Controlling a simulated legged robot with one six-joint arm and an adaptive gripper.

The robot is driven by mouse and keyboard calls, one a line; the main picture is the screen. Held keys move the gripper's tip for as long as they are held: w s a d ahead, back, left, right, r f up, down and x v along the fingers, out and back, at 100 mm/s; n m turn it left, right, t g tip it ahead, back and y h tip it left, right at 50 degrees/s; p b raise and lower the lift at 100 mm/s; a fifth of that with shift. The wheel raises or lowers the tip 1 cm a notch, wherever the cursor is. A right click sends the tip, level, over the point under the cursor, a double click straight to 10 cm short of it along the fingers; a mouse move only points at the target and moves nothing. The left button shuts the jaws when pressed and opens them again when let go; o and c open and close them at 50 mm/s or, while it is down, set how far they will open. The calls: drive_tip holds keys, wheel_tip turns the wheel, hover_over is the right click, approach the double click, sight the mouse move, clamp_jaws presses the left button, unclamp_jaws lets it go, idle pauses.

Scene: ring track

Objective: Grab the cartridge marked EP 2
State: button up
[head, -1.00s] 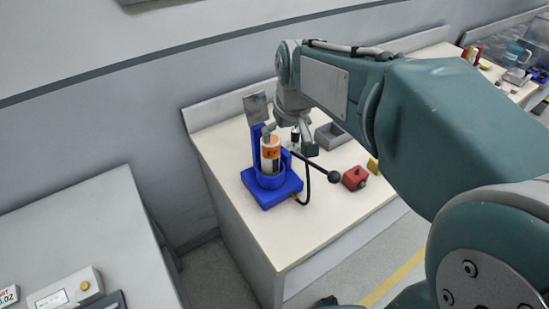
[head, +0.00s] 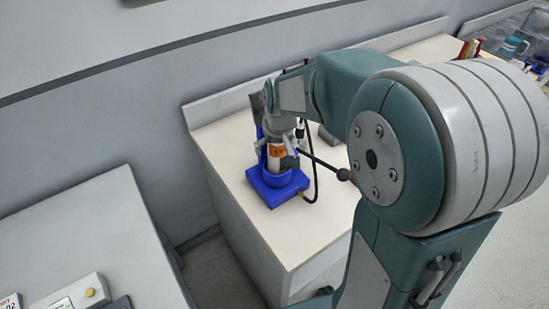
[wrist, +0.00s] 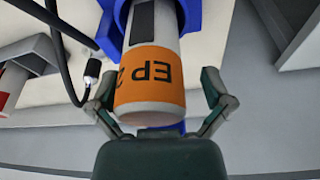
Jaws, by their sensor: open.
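The cartridge (wrist: 150,85) is a white cylinder with an orange band marked EP 2, upside down in the wrist view. In the head view the cartridge (head: 276,153) stands in a blue holder (head: 277,188) on the white bench. Part of the holder (wrist: 199,28) also shows in the wrist view. My gripper (wrist: 160,88) is open, with one finger on each side of the cartridge's banded end. Small gaps show between the fingers and the cartridge. In the head view my gripper (head: 276,148) is at the cartridge's top and partly hides it.
A black lever with a ball knob (head: 343,174) and a black cable (head: 316,180) lie just right of the holder. A grey bench (head: 95,240) is at the left, with a gap between it and the white bench (head: 235,195). My arm hides the white bench's right side.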

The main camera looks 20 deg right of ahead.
drive_tip(key=shift+d+f, duration=0.15)
drive_tip(key=shift+d, duration=0.3)
drive_tip(key=c, duration=1)
drive_tip(key=shift+a, duration=0.1)
drive_tip(key=shift+c, duration=0.2)
drive_tip(key=shift+a, duration=0.1)
